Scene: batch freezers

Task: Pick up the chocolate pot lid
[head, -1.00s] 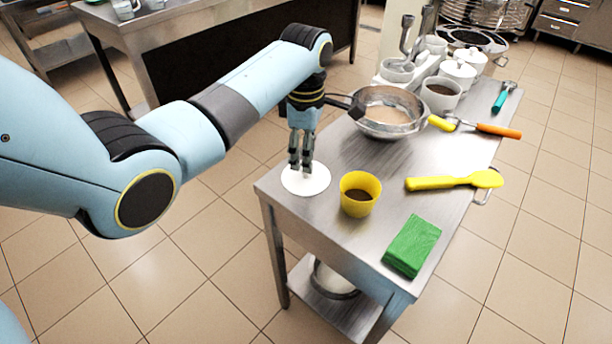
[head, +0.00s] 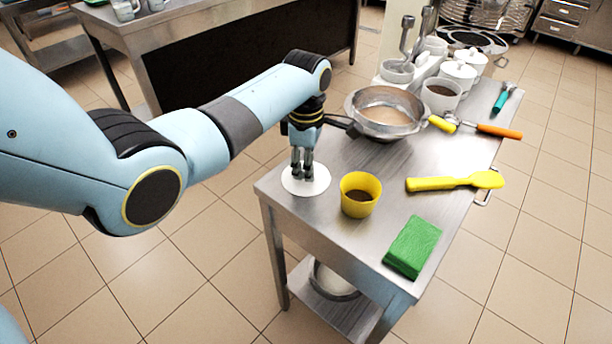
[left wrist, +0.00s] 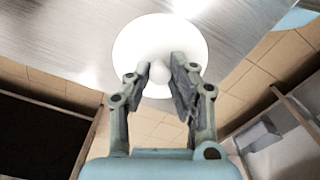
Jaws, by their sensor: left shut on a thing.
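The chocolate pot lid (head: 306,190) is a flat white disc at the near left corner of the steel table. In the left wrist view the lid (left wrist: 133,45) shows a small rounded knob (left wrist: 159,72) at its middle. My left gripper (head: 302,177) points down over the lid. In the left wrist view its fingers (left wrist: 163,70) stand on both sides of the knob, shut on it. The lid appears still at table level; whether it touches the table cannot be told. My right gripper is not in view.
A yellow cup (head: 360,196) with brown contents stands close to the lid's right. A metal bowl (head: 389,112) is behind, its dark handle near my left wrist. White lidded pots (head: 458,75) stand farther back.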

